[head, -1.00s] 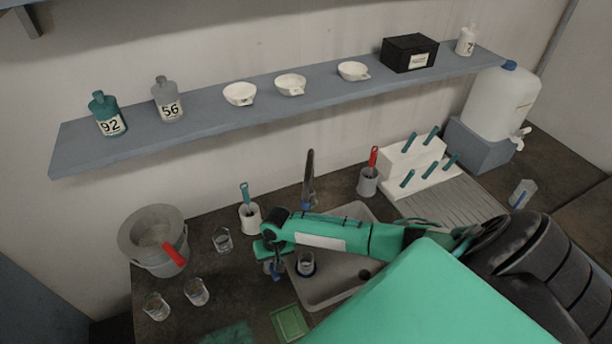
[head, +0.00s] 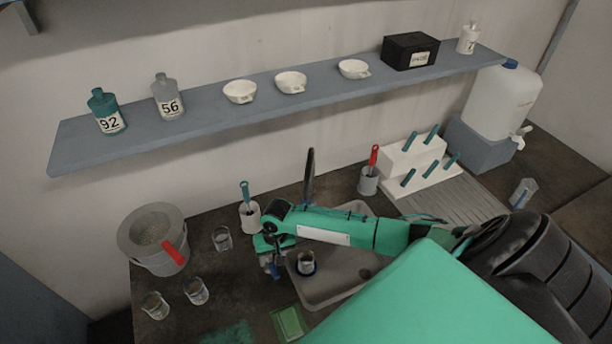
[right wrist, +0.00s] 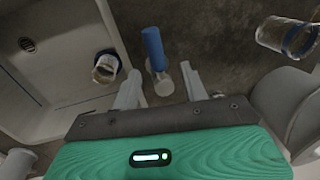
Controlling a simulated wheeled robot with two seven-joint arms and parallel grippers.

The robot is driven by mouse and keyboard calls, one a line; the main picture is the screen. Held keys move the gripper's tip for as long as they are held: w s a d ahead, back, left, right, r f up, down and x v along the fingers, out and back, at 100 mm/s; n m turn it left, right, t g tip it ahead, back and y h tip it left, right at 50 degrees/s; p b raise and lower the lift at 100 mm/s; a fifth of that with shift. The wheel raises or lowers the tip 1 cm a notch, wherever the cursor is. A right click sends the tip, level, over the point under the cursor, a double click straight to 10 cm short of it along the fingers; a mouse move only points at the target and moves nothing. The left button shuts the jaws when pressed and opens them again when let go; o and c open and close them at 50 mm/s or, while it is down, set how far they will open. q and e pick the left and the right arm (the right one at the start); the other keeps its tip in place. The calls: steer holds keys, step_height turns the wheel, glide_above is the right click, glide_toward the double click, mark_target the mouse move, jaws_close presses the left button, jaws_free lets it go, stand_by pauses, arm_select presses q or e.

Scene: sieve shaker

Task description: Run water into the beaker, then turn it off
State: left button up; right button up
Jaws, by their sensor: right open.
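The clear beaker (head: 306,262) stands in the grey sink (head: 345,277), with a blue ring at its base. It also shows in the right wrist view (right wrist: 105,68); I cannot tell how much water it holds. The dark upright tap spout (head: 309,178) rises behind the sink, and no water stream is visible. My left gripper is out of view.
Tool holders (head: 250,218), a ribbed draining area (head: 465,200) and a water canister (head: 502,105) stand behind and right.

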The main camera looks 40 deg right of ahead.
step_height(320, 180, up, 11)
steer(key=d+b, duration=0.1)
steer(key=b, duration=0.2)
steer(key=shift+s+d, duration=0.25)
steer(key=shift+d, duration=0.05)
